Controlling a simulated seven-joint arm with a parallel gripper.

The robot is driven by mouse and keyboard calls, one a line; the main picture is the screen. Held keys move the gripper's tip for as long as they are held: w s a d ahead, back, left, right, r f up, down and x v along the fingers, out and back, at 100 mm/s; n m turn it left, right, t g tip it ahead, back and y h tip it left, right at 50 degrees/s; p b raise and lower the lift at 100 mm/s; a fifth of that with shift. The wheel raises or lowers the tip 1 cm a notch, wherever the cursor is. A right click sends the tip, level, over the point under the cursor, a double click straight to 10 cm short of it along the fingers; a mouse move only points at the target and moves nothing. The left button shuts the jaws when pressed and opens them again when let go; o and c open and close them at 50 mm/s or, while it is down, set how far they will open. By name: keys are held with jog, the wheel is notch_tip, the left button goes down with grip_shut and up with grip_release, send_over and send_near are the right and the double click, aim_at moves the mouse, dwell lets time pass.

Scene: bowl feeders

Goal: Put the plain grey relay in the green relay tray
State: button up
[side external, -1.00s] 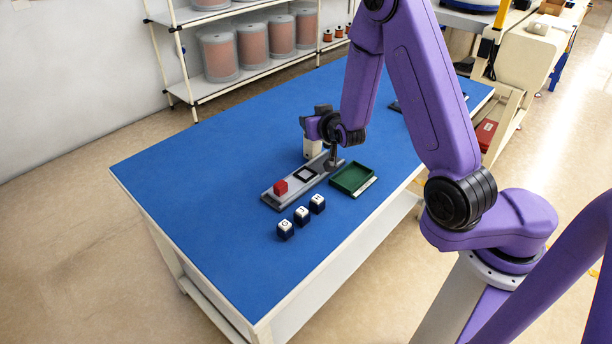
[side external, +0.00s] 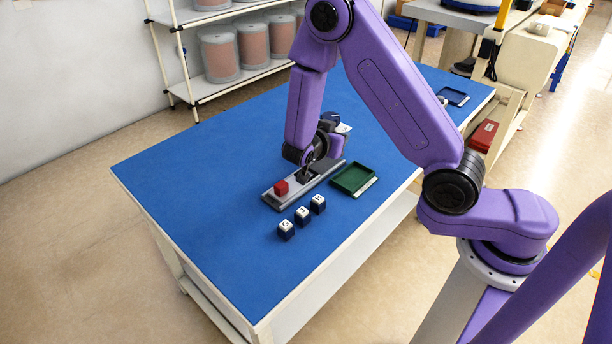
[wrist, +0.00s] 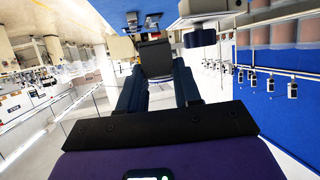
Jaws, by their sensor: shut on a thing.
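The green relay tray (side external: 352,181) lies on the blue table and looks empty. My gripper (side external: 307,171) is low over the long grey track (side external: 325,172), left of the tray. It is at the spot of the dark square frame, which it now largely hides. In the wrist view my gripper (wrist: 158,80) is shut on a plain dark grey block, the grey relay (wrist: 155,58), between its two fingers. In the side view the relay is too small and shadowed to tell whether it touches the track.
Three dark cubes with white tops (side external: 302,215) stand in a row in front. A dark blue tray (side external: 453,96) lies at the table's far right. The table's left part is clear.

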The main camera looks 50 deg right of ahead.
jog(key=shift+s+a+f+m+g, duration=0.2)
jog(key=shift+s+a+m+g, duration=0.3)
jog(key=shift+s, duration=0.25)
jog(key=shift+s+a+f+m+g, duration=0.15)
jog(key=shift+s+a+m+g, duration=0.2)
jog(key=shift+s+m+g, duration=0.25)
jog(key=shift+s+a+f+m+g, duration=0.25)
jog(key=shift+s+a+g, duration=0.25)
jog(key=shift+s, duration=0.35)
jog(key=shift+w, duration=0.1)
jog(key=w+f, duration=0.3)
jog(key=w, duration=0.1)
jog(key=w+f, duration=0.3)
jog(key=w, duration=0.1)
jog(key=w+d+f, duration=0.1)
jog(key=w+f, duration=0.2)
jog(key=w, duration=0.2)
jog(key=shift+w+f, duration=0.35)
jog(key=shift+f, duration=1.45)
jog(key=o, duration=1)
jog(key=shift+o, duration=0.2)
jog(key=shift+f, duration=0.1)
